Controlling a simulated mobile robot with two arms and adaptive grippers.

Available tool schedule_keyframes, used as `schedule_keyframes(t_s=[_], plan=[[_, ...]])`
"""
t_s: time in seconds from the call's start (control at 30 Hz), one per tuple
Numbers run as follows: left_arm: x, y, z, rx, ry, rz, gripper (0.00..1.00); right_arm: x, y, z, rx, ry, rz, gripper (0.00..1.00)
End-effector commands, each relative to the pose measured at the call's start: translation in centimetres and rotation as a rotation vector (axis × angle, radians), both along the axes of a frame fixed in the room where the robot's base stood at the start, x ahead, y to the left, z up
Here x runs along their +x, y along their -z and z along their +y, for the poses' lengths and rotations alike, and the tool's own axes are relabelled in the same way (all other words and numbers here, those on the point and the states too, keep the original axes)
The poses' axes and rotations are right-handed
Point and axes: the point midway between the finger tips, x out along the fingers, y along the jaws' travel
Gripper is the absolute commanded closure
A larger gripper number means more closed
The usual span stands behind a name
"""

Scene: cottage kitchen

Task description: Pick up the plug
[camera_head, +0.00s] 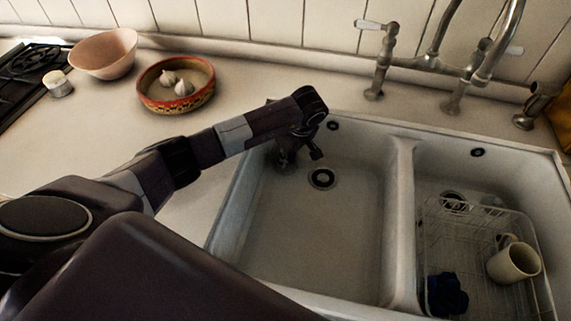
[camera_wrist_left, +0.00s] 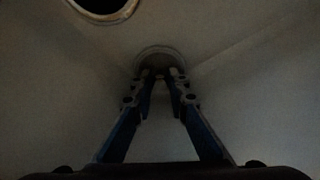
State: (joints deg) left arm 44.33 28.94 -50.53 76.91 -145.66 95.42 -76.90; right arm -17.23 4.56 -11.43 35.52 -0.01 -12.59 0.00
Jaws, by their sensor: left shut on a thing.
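The plug (camera_wrist_left: 160,53) shows in the left wrist view as a dim, round, greyish disc at the fingertips. My left gripper (camera_wrist_left: 160,73) is shut on it, low in the left sink basin. In the head view my left gripper (camera_head: 297,157) is in the back left corner of that basin, left of the drain hole (camera_head: 321,178). The plug cannot be made out there, hidden by the gripper and arm. The drain hole (camera_wrist_left: 103,6) also shows at the top of the wrist view, apart from the plug. My right gripper is not in view.
The left basin (camera_head: 318,255) is otherwise empty. A divider (camera_head: 401,220) separates it from the right basin, which holds a wire rack (camera_head: 482,242), a cream mug (camera_head: 513,262) and a dark blue item (camera_head: 446,294). The tap (camera_head: 440,60) stands behind. A garlic bowl (camera_head: 176,104) sits on the left counter.

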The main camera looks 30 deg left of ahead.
Motion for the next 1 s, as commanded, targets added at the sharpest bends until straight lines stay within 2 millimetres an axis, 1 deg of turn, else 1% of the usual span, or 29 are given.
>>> schedule_keyframes(t_s=[0.27,0.37,0.47,0.57,0.67,0.9,1.0], plan=[[0.1,-0.4,0.0,0.001,0.000,-0.001,1.00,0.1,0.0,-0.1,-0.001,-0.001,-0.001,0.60],[0.1,-1.1,0.0,-0.001,0.000,-0.002,1.00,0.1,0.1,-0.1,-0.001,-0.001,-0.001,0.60],[0.2,-2.3,0.0,0.001,0.001,-0.004,1.00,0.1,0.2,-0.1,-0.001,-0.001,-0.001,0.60],[0.2,-4.2,0.1,0.001,0.000,-0.006,1.00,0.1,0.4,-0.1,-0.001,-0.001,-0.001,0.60],[0.2,-6.6,0.1,0.001,0.001,-0.008,1.00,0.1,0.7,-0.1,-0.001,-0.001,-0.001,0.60],[0.2,-13.0,0.1,0.001,0.001,-0.008,1.00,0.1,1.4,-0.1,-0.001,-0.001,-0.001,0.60],[0.1,-15.2,0.0,0.000,0.000,-0.005,1.00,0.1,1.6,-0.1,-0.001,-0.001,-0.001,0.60]])
